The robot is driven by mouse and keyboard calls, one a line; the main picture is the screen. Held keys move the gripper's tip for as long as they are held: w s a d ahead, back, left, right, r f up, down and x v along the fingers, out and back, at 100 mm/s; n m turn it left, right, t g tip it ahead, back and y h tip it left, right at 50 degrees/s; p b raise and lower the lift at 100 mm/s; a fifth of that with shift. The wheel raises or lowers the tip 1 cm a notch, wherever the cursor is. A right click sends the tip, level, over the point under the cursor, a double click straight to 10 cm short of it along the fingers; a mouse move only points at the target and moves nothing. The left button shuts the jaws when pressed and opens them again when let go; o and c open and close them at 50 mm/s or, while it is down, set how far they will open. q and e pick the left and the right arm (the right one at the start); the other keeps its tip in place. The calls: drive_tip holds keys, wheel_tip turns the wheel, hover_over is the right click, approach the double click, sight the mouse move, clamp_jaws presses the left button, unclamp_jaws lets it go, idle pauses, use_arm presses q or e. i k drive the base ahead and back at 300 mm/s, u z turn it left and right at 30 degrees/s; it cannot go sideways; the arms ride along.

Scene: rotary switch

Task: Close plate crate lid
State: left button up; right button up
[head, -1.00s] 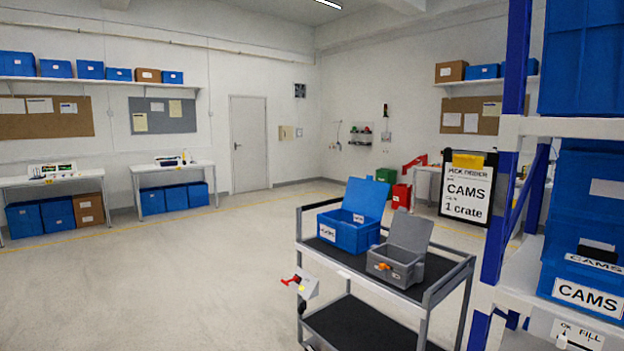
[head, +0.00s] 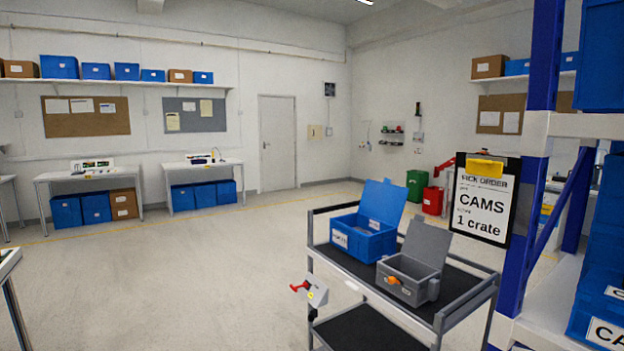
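A blue crate (head: 358,240) with its lid (head: 382,203) standing open stands on the top shelf of a cart. Its front has a white label whose text is too small to read surely. Right in front of it a smaller grey crate (head: 405,283) also has its lid (head: 426,243) raised, with an orange part (head: 393,281) on its front. I cannot tell which is the plate crate. Neither of my grippers shows in the head view.
The cart (head: 447,310) has dark shelves and grey rails, with a red-handled grey box (head: 316,291) at its left corner. A blue rack post (head: 537,130) and shelf stand close at right. A pick order board (head: 485,200) reads CAMS, 1 crate. The floor at left is clear.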

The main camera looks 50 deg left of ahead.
sight(385, 202)
drive_tip(key=u, duration=0.9)
drive_tip(key=i, duration=1.15)
drive_tip(key=u, duration=0.5)
